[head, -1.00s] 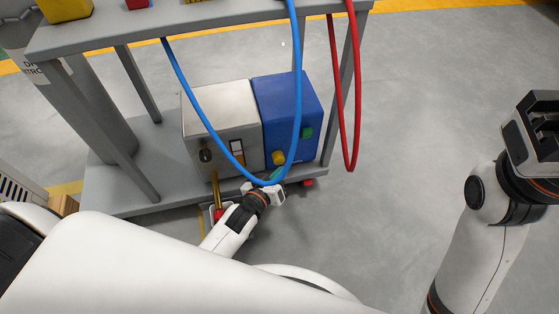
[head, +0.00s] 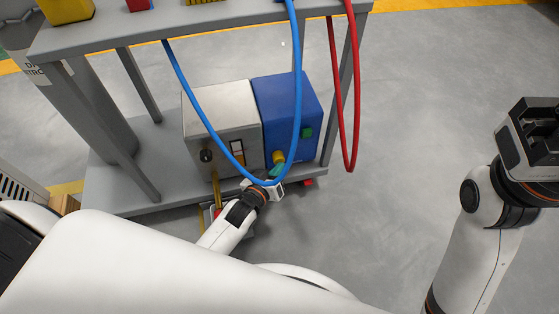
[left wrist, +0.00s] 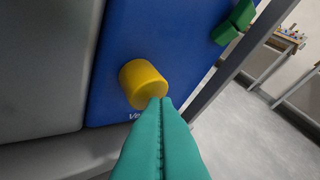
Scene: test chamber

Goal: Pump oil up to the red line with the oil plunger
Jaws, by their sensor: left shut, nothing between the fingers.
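A grey metal box (head: 231,110) on the rack's lower shelf has a narrow sight window (head: 237,151) in its front; the red line cannot be made out. A brass-coloured rod (head: 215,187) stands low in front of it, partly hidden by my left arm; I cannot tell whether it is the oil plunger. My left gripper (head: 277,170) is shut and empty, at the front of the blue box (head: 285,105). In the left wrist view its teal fingertips (left wrist: 160,101) are at a yellow knob (left wrist: 143,83); contact is unclear. My right gripper (head: 535,125) is raised at the right.
A blue hose (head: 193,97) loops down in front of both boxes and past my left wrist. A red hose (head: 354,110) hangs to their right. The grey rack's posts and upper shelf (head: 190,20) frame the boxes. The floor right of the rack is clear.

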